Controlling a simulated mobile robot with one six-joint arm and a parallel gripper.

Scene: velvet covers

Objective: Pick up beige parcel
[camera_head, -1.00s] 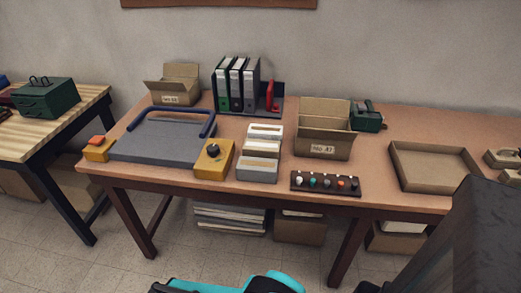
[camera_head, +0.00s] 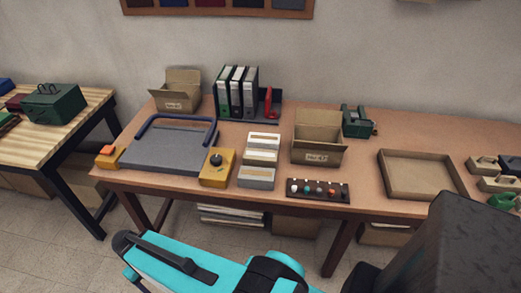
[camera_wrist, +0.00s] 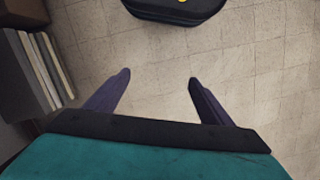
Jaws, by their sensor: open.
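I cannot make out a closed beige parcel for certain in either view. My gripper (camera_wrist: 156,84) shows in the wrist view with its two dark fingers wide apart. It is empty and points at the tiled floor. No parcel lies between or near the fingers. In the head view, my teal arm is low in front of the brown table (camera_head: 405,125), and the fingertips cannot be made out there.
The table holds open cardboard boxes (camera_head: 319,153) and (camera_head: 177,104), a shallow tray (camera_head: 383,168), binders (camera_head: 237,90), a grey board (camera_head: 165,147) and a knob strip (camera_head: 317,188). A wooden bench (camera_head: 55,135) stands left. A dark rounded object (camera_wrist: 170,12) is on the floor.

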